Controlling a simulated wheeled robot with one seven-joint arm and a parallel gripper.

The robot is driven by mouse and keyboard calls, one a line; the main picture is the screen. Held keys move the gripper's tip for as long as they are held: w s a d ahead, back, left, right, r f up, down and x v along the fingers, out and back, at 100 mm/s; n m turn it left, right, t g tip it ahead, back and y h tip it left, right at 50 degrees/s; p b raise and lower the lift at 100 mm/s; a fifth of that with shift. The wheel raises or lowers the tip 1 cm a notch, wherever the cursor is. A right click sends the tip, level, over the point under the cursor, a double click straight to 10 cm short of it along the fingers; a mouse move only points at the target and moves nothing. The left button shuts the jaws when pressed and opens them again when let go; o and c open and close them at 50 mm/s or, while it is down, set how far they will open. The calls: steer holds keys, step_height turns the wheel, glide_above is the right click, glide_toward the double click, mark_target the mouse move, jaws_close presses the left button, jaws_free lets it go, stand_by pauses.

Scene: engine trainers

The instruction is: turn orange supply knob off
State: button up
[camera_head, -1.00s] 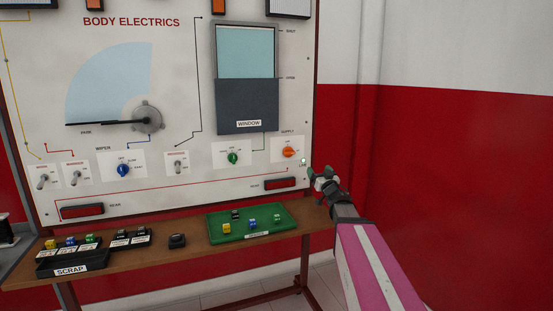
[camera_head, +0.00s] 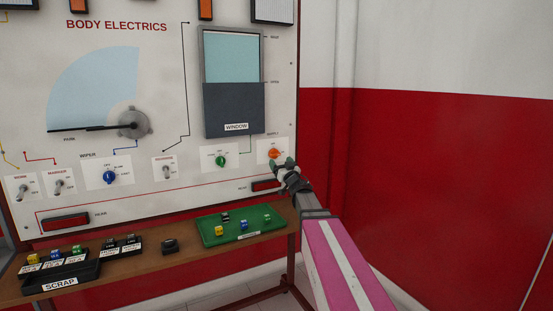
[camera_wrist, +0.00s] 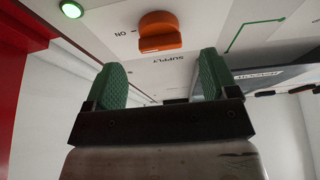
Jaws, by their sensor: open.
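The orange supply knob (camera_head: 274,153) sits on a white plate at the lower right of the Body Electrics panel. In the wrist view the knob (camera_wrist: 160,32) shows large, just beyond my fingertips and between them, with ON and SUPPLY lettering beside it. My gripper (camera_head: 284,164) is just below and right of the knob. In the wrist view my gripper (camera_wrist: 160,75) is open, its two green fingers apart with nothing between them. A lit green lamp (camera_wrist: 71,9) shows beside the knob; in the head view it is hidden behind my gripper.
The green window knob (camera_head: 220,161) and blue wiper knob (camera_head: 109,177) are to the left. A red lamp (camera_head: 266,185) lies below my gripper. A green tray (camera_head: 207,240) with small blocks and a black scrap bin (camera_head: 90,276) stand on the shelf. The red wall is right.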

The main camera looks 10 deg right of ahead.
mark_target(276, 156)
steer(key=x, duration=0.4)
steer(key=shift+w+r, duration=0.1)
steer(key=shift+w, duration=0.15)
steer(key=c, duration=0.9)
